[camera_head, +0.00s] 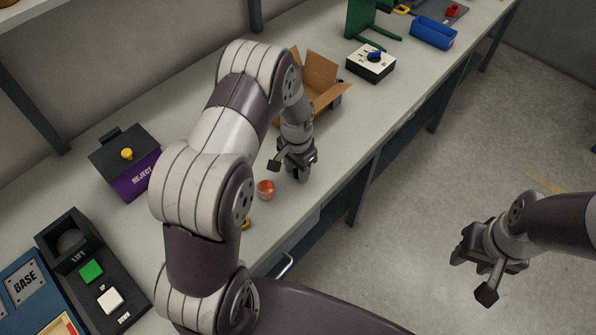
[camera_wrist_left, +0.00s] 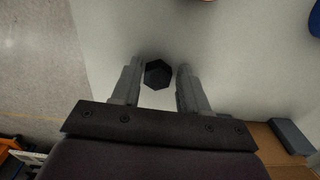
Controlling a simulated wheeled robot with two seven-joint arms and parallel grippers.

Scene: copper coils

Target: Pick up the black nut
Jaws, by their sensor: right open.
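The black nut (camera_wrist_left: 158,74) is a dark hexagon on the pale worktop in the left wrist view. It lies between the two fingertips of my left gripper (camera_wrist_left: 158,72), with a gap on each side. That gripper is open and points down at the bench. In the head view my left gripper (camera_head: 295,164) is low over the bench, near its front edge, and I cannot make out the nut there. My right gripper (camera_head: 473,276) is open and empty, out over the floor on the right.
A copper cup-like piece (camera_head: 266,189) stands close to my left gripper. An open cardboard box (camera_head: 322,84) is behind it. A purple REJECT bin (camera_head: 140,178) and a black LIFT control box (camera_head: 104,270) are at left. A black-and-white knob box (camera_head: 371,64) stands further back.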

